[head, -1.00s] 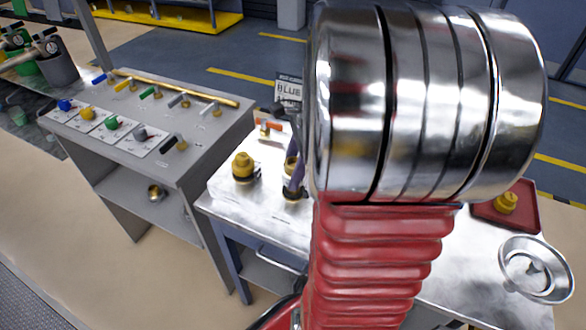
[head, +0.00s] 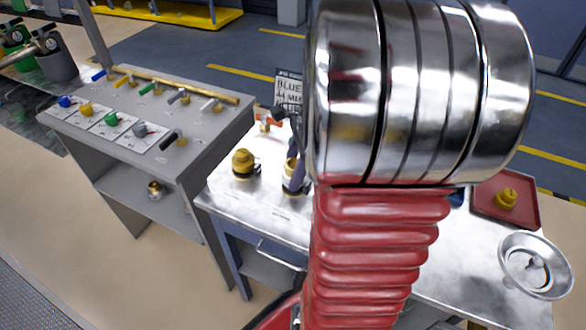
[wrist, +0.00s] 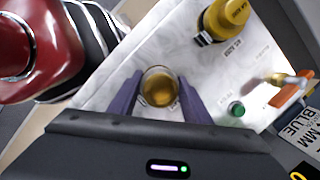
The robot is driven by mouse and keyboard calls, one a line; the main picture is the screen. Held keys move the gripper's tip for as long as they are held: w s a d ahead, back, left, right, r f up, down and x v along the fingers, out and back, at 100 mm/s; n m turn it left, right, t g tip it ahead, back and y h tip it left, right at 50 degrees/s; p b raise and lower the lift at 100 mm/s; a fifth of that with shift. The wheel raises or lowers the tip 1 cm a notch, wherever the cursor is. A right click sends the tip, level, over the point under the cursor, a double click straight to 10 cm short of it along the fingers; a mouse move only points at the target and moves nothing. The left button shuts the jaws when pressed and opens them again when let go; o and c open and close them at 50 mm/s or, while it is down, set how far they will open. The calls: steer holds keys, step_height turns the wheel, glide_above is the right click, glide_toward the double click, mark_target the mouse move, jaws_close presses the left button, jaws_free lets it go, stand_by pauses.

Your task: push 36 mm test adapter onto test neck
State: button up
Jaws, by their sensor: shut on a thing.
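My gripper (wrist: 158,95) has two purple fingers, shut on a round yellow adapter (wrist: 160,90) seen from above in the wrist view. In the head view my arm hides most of the gripper; one purple finger and a bit of yellow show just left of the arm, above the bench.
A valve with an orange handle (wrist: 290,92) and a green button-like part (wrist: 236,109) are right of the fingers. A "BLUE" sign (head: 289,90) stands behind. A red tray (head: 485,215) with a yellow piece and a metal dish (head: 535,265) are at the bench's right. A valve panel (head: 190,150) stands left.

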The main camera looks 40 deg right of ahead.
steer(key=shift+f, duration=0.6)
steer(key=o, duration=1.2)
steer(key=shift+r, duration=0.15)
steer(key=v, duration=1.3)
steer(key=shift+r, duration=0.25)
steer(key=shift+s, duration=0.1)
